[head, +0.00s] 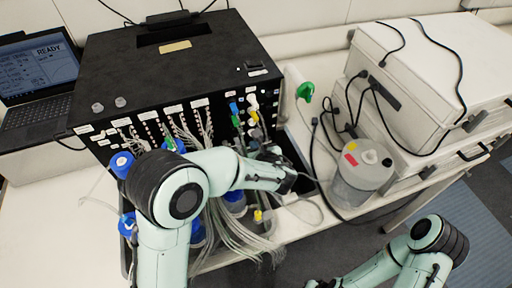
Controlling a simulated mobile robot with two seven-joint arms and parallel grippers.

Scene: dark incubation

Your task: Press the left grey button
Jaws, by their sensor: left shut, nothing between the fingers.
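Two small grey round buttons stand on the top left front edge of the large black box. The left grey button (97,107) is beside the right grey button (120,101), and both are uncovered. My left gripper (287,181) is shut and empty in front of the black box's right end, well to the right of and below the buttons. My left arm crosses in front of the box's lower front. A dark part of my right gripper (314,284) shows at the bottom edge; its fingers are cut off.
The black box (150,65) has cables and blue-capped bottles (122,164) at its front. A laptop (38,75) reading READY stands left. A clear lidded container (362,170) and white equipment (432,70) with black cables stand right. Bare bench (50,220) lies front left.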

